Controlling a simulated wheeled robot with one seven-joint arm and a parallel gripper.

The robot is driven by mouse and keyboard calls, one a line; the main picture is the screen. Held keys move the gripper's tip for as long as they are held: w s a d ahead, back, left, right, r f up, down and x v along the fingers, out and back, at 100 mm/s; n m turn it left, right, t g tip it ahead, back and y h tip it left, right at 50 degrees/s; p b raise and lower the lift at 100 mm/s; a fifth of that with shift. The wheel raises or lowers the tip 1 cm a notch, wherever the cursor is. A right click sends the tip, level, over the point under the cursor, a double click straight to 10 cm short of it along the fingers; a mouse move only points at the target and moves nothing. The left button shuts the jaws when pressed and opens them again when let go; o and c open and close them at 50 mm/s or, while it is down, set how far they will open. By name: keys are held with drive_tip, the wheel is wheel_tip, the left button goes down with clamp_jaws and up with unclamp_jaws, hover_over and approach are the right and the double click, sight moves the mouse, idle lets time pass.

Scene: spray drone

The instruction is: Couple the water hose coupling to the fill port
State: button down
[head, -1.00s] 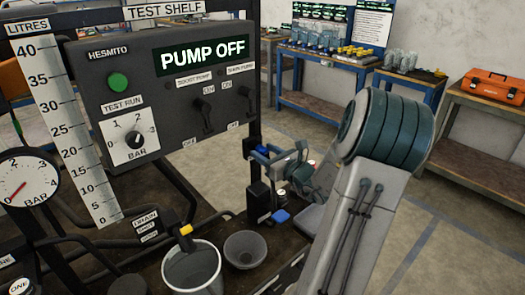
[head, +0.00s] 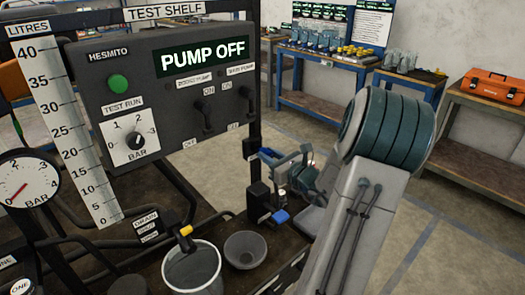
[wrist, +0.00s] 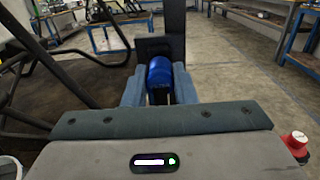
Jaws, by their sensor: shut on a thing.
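My gripper (wrist: 159,92) is shut on a blue cylindrical piece, which I take to be the water hose coupling (wrist: 160,72). It sits between the two blue-grey fingers in the wrist view. In the head view my gripper (head: 282,158) is small, right of the dark post under the pump panel, and a bit of blue shows at its jaws. A dark upright plate (wrist: 152,46) stands just beyond the coupling in the wrist view. I cannot make out the fill port, or whether the coupling touches anything.
The pump panel (head: 165,85) reads PUMP OFF. A bucket (head: 192,272) and a grey bowl (head: 245,250) stand at the bench front. A small blue part (head: 280,216) lies low beside a black block (head: 258,196). Dark pipes run along the left of the wrist view.

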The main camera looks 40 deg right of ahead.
sight(271, 156)
drive_tip(key=shift+s+d+p, duration=0.15)
drive_tip(key=shift+s+p, duration=0.25)
drive_tip(key=shift+s, duration=1.8)
